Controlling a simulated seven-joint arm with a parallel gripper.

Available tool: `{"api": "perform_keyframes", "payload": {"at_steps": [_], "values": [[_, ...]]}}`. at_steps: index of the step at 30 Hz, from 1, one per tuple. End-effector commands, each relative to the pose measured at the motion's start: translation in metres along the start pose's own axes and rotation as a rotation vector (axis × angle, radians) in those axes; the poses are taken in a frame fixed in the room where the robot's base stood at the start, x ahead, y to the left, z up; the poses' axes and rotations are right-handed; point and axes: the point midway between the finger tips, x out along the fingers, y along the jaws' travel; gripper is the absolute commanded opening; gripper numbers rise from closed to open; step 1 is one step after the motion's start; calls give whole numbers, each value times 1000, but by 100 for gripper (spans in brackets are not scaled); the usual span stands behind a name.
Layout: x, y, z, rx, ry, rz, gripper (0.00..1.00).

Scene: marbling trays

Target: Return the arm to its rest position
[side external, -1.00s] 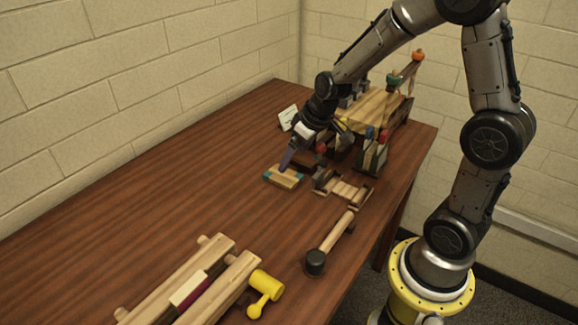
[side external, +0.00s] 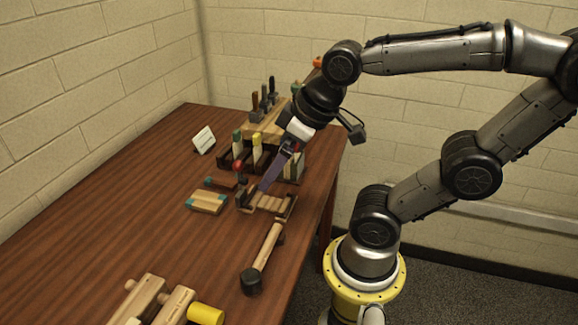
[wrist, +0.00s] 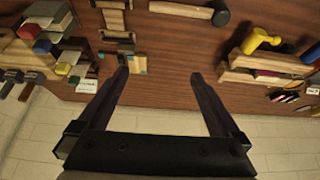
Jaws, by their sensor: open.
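My gripper (side external: 265,187) points down over the table in the side view, in front of the slatted wooden frame (side external: 272,204) from this angle. Its height above the table is hard to judge there. A small wooden block with teal corners (side external: 207,202) lies on the table to the left of the gripper. It also shows just beside one fingertip in the wrist view (wrist: 138,65), apart from the jaws as far as I can tell.
A wooden tool rack (side external: 262,131) with several tools stands at the back, beside a white card (side external: 203,140). A yellow mallet (side external: 206,314) and wooden beams (side external: 143,297) are at the front. The left tabletop is clear.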

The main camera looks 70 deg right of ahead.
Motion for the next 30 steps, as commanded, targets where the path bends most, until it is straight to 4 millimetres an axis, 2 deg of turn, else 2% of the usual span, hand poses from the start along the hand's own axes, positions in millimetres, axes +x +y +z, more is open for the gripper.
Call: {"api": "perform_keyframes", "payload": {"at_steps": [3, 6, 30], "values": [[-10, -2, 18, 3, 14, 3, 100], [-12, -2, 24, 7, 14, 5, 100], [-12, -2, 24, 7, 14, 5, 100]]}}
